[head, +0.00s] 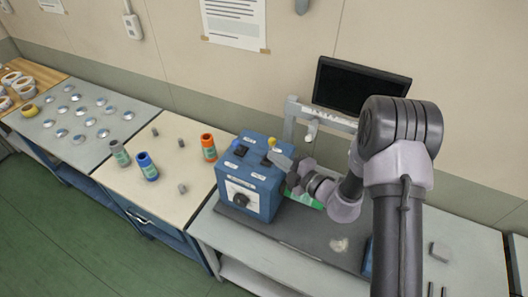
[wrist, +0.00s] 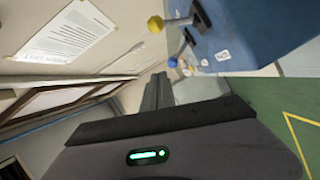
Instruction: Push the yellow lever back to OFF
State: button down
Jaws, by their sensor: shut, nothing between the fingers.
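The yellow lever (head: 272,142) stands on top of the blue control box (head: 262,190), near its back right corner. In the wrist view the lever's round yellow knob (wrist: 155,24) sits on a pale shaft that comes out of a dark slot in the blue box (wrist: 250,25). A white label (wrist: 222,55) beside the slot appears to read ON, upside down. My gripper (head: 274,155) is shut and empty, with its tips close to the lever in the head view. In the wrist view the shut fingers (wrist: 158,82) lie below the knob, with a visible gap in the picture. Contact is not visible.
A black monitor (head: 360,85) stands behind on the right. An orange spool (head: 208,148) and a blue spool (head: 145,165) stand on the pale table to the left. A black dial (head: 240,199) is on the box front. Small yellow and blue round shapes (wrist: 172,62) show beyond the lever.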

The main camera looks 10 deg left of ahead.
jog(key=shift+s+d, duration=1.1)
jog(key=shift+d, duration=1.25)
jog(key=s+a+r+n+g+b, duration=0.1)
jog(key=s+a+n+g+b, duration=0.3)
jog(key=s+n+b, duration=0.6)
jog(key=s+a+r+n+g+b, duration=0.1)
jog(key=s+n+g+b, duration=0.45)
jog(key=n, duration=0.85)
jog(key=s+d+f+n+t+h+b, duration=0.2)
jog(key=s+d+n+h+b, duration=0.2)
jog(key=n, duration=0.5)
jog(key=s+d+f+n+t+h+b, duration=0.2)
jog(key=s+d+n+h+b, duration=0.3)
jog(key=d+n, duration=0.5)
jog(key=s+f+h, duration=0.1)
jog(key=s, duration=0.1)
jog(key=shift+s+d+f+t+h, duration=0.35)
jog(key=shift+h, duration=0.05)
